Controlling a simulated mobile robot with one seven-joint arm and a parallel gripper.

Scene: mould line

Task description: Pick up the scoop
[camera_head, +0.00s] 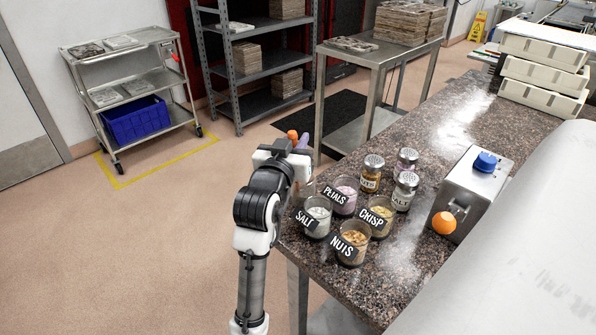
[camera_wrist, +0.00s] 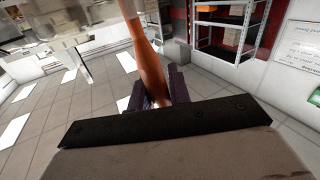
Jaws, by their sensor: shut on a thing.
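My gripper (camera_head: 301,146) is raised at the left end of the granite counter, beyond the jars in the head view. In the wrist view its dark purple fingers (camera_wrist: 165,92) are closed around a long orange-brown piece (camera_wrist: 143,55), which looks like the scoop's handle. It runs up from between the fingers to the top edge of the picture. In the head view a small orange end of it (camera_head: 292,134) shows above my gripper. The scoop's bowl cannot be made out in either view.
On the granite counter (camera_head: 440,135) stand open jars labelled salt (camera_head: 317,222), petals (camera_head: 344,204), crisp (camera_head: 379,226) and nuts (camera_head: 353,254), with several shakers (camera_head: 372,181) behind. A metal box (camera_head: 474,192) with blue and orange knobs stands to the right. A steel table (camera_head: 377,57) stands beyond.

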